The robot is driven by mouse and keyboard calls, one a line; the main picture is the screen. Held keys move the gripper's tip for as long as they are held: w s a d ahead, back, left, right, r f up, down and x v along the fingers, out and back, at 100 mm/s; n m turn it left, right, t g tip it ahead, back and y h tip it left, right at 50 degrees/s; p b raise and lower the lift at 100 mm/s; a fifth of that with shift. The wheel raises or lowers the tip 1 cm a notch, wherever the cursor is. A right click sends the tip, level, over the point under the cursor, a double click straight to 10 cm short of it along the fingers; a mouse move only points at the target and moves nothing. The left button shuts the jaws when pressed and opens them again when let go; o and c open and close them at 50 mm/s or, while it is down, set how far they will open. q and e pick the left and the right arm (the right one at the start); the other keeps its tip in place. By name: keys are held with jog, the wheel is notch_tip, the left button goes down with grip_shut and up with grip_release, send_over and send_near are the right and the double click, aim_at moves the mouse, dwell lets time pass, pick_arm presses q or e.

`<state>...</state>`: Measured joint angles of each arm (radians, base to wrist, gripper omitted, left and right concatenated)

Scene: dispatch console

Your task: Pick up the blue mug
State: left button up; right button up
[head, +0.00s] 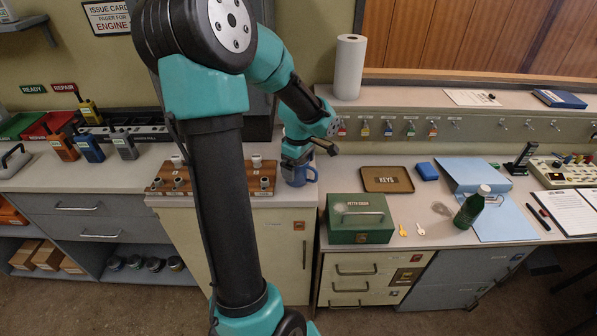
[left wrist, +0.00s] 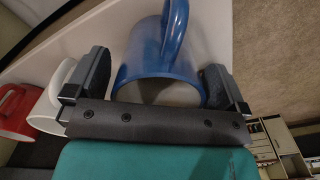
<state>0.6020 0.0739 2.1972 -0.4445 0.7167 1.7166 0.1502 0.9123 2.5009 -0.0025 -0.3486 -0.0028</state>
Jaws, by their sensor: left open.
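The blue mug (head: 301,176) stands on the counter near its front edge, just left of the green cash box, partly hidden by my left gripper. My left gripper (head: 297,157) is open above it. In the left wrist view, the two fingers of the gripper (left wrist: 155,75) are apart, one on each side of the blue mug (left wrist: 165,58). The mug's handle points toward the top of that view. I see a gap beside the left finger; contact at the right finger is unclear. My right gripper is not in view.
A white mug (left wrist: 58,82) and a red mug (left wrist: 14,112) are close beside the left finger in the wrist view. The green cash box (head: 360,230) stands right of the blue mug. A wooden rack (head: 265,184) is to its left. A brown tray (head: 387,172) lies behind the box.

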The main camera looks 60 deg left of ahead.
pick_arm(q)
jog(key=shift+c, duration=0.3)
jog(key=c, duration=1)
jog(key=shift+o, duration=0.2)
jog(key=shift+r, duration=0.3)
jog(key=shift+r, duration=1.2)
jog(key=s+d+r, duration=0.1)
jog(key=s+d, duration=0.3)
jog(key=d, duration=0.3)
jog(key=s+d+r, duration=0.1)
jog(key=s+d, duration=0.2)
jog(key=d, duration=0.4)
jog(key=shift+s, duration=0.35)
dwell(0.7)
